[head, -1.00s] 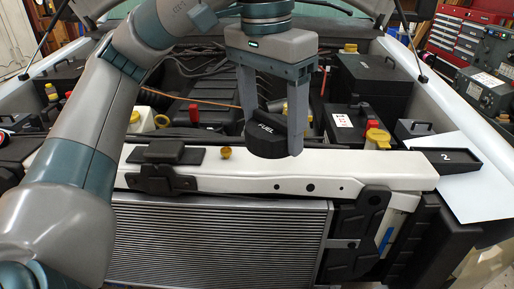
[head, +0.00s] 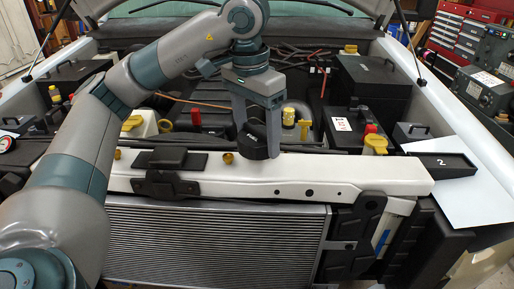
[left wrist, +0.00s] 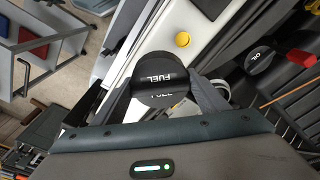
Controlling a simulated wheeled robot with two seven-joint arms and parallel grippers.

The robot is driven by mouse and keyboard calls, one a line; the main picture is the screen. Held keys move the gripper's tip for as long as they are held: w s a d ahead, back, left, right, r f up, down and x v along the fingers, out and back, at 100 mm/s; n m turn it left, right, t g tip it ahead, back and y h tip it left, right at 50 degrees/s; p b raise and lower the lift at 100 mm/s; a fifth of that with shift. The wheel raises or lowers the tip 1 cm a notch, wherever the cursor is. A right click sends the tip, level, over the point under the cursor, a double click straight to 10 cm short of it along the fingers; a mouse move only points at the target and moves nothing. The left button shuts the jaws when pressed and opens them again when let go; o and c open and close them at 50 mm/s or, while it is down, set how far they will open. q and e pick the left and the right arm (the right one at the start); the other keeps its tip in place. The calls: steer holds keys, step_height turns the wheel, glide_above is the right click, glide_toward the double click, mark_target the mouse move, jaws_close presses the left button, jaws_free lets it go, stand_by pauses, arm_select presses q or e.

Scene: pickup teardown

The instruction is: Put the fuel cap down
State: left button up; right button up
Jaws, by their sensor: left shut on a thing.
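The black fuel cap (head: 252,140), marked FUEL, is between the fingers of my left gripper (head: 257,138), which is shut on it. In the head view it shows just behind the white front crossbeam (head: 290,173), in front of the engine bay. The left wrist view shows the cap (left wrist: 155,75) with its lettering between the two fingers. Whether its underside touches anything is hidden. A black tray marked 2 (head: 440,166) lies at the right end of the beam. My right gripper is not in view.
The radiator (head: 210,240) is below the beam. A yellow cap (head: 375,141) and a black battery box (head: 345,128) stand right of the gripper. A white sheet (head: 470,195) lies on the right fender. A black oil cap (left wrist: 259,57) shows in the left wrist view.

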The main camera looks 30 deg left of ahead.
mark_target(256, 136)
arm_select(q)
step_height(256, 136, down, 3)
steer(key=shift+p, duration=1)
steer(key=shift+f, duration=0.5)
steer(key=shift+f, duration=0.15)
steer(key=o, duration=1)
steer(key=shift+o, duration=0.2)
steer(key=shift+r, duration=0.25)
